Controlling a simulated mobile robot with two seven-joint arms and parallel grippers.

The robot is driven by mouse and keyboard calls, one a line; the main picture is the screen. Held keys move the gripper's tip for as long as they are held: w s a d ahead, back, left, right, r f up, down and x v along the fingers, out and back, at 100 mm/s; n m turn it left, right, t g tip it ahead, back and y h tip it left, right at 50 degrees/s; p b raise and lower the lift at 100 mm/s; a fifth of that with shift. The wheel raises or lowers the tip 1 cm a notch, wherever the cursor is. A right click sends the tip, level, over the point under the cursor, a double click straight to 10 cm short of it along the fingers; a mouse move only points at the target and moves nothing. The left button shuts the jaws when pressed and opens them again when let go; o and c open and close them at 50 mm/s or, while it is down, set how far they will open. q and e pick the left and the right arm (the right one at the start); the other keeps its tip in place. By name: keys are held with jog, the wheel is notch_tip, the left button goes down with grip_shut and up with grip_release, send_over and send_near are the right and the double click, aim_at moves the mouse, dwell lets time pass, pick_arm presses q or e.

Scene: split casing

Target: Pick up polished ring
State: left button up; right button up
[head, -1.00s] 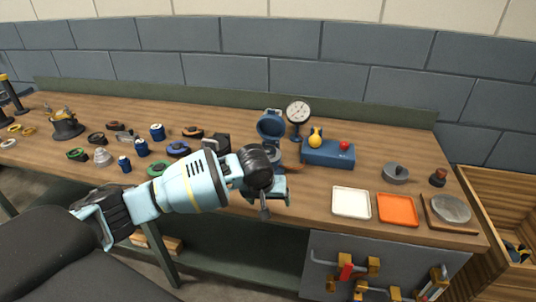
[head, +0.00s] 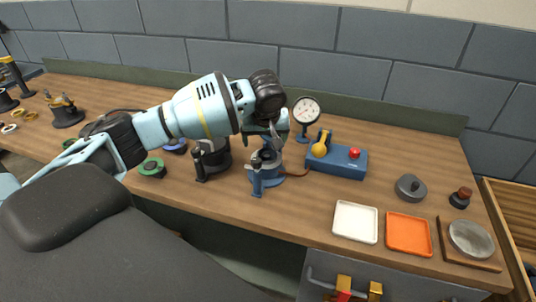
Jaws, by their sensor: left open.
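My left gripper (head: 275,136) is open and points down, just above the blue casing (head: 258,184) on the bench. A grey, shiny round part (head: 266,156) sits in the top of the casing. It looks like the polished ring, but my gripper and its small size keep me from being sure. The gripper appears empty, and a gap to the grey part is hard to judge. The raised back of the casing is mostly hidden behind my gripper. My right gripper is not in view.
A dial gauge (head: 306,112) and a blue box with a red button (head: 340,163) stand right of the casing. A black fixture (head: 212,160) stands close on its left. White (head: 355,222) and orange (head: 408,233) trays lie at front right. Small rings (head: 18,113) lie far left.

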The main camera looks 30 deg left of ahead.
aim_at(267, 155)
pick_arm(q)
jog(key=shift+d+b+x, duration=0.2)
jog(key=shift+x, duration=1.75)
jog(key=shift+d+b+x, duration=0.15)
jog(key=shift+b+x, duration=0.05)
jog(key=shift+x, duration=1.75)
jog(key=shift+w, duration=0.1)
jog(key=shift+c, duration=0.3)
jog(key=c, duration=1.1)
jog(key=shift+r, duration=0.1)
notch_tip(267, 155, up, 18)
jog(key=shift+f+p, duration=0.1)
jog(key=shift+p, duration=0.35)
